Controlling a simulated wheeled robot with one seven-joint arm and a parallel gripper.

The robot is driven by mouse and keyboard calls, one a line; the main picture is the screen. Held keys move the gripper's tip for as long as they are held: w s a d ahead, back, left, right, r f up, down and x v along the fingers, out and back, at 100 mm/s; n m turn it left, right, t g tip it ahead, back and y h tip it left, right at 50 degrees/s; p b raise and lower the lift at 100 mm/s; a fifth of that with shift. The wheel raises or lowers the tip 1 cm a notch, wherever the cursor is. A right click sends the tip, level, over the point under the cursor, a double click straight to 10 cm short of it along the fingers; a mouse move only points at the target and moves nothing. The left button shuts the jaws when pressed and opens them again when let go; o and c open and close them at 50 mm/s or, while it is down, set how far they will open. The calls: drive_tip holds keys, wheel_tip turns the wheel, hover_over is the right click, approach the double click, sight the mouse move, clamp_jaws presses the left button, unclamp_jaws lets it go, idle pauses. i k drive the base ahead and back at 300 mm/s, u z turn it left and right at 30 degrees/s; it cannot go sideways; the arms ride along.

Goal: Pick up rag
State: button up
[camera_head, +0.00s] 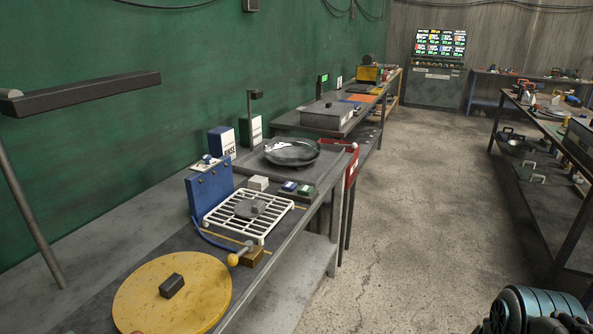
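I cannot make out a rag for certain. A small white patch (278,146) lies in a dark round dish (293,155) on a grey tray at the middle of the left bench, and I cannot tell whether it is cloth. A grey round piece with a block on top (250,208) lies on a white wire rack (273,222). A yellow disc (190,300) with a dark block (171,286) on it is at the near end. My gripper's fingers do not show; only a teal and dark part, likely of my arm, shows at the bottom right.
Blue box (209,188), rinse box (222,142) and small blocks (258,183) crowd the left bench (295,240). A dark lamp bar (85,93) juts over its near end. Another cluttered bench (545,125) stands right. The concrete floor (420,210) between is clear.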

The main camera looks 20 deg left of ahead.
sight(258, 183)
drive_tip(key=i, duration=3.35)
drive_tip(key=u, duration=4.15)
drive_tip(key=i, duration=0.5)
drive_tip(key=z, duration=0.05)
